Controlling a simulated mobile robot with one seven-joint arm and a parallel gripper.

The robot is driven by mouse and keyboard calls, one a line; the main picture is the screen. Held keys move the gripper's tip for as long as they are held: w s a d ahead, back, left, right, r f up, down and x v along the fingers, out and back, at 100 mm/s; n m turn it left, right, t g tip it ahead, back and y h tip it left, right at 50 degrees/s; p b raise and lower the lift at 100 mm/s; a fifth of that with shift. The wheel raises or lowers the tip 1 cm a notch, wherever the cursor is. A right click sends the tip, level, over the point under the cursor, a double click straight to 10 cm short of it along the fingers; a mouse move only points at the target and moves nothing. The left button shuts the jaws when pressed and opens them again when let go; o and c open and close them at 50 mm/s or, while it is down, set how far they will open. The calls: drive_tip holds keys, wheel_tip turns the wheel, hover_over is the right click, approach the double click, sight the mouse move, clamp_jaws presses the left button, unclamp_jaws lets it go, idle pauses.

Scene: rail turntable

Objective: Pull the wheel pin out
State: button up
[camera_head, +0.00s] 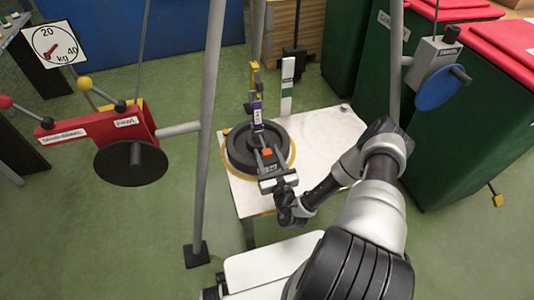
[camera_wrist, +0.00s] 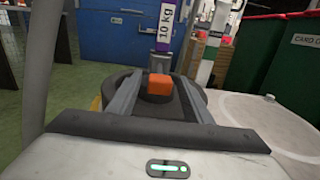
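A dark round wheel (camera_head: 240,160) lies flat on a white table, with a yellow ring around its base; it also shows in the wrist view (camera_wrist: 118,88). A small orange block (camera_head: 267,153), which looks like the wheel pin, shows near the wheel's middle. It shows between my fingers in the wrist view (camera_wrist: 160,84). My gripper (camera_head: 268,160) reaches over the wheel from the table's near side. Its two fingers look open, one on each side of the orange block, with a narrow gap at both sides. The pin's lower part is hidden.
A purple block marked 10 kg (camera_wrist: 166,26) stands upright just beyond the pin. A white and green post (camera_head: 287,88) rises behind the table. A grey pole (camera_head: 208,130) stands left of the table. The table's right part (camera_head: 325,128) is clear.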

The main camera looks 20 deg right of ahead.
drive_tip(key=s+p, duration=0.2)
drive_tip(key=s, duration=1.5)
drive_tip(key=shift+s+p, duration=0.2)
drive_tip(key=shift+p, duration=0.1)
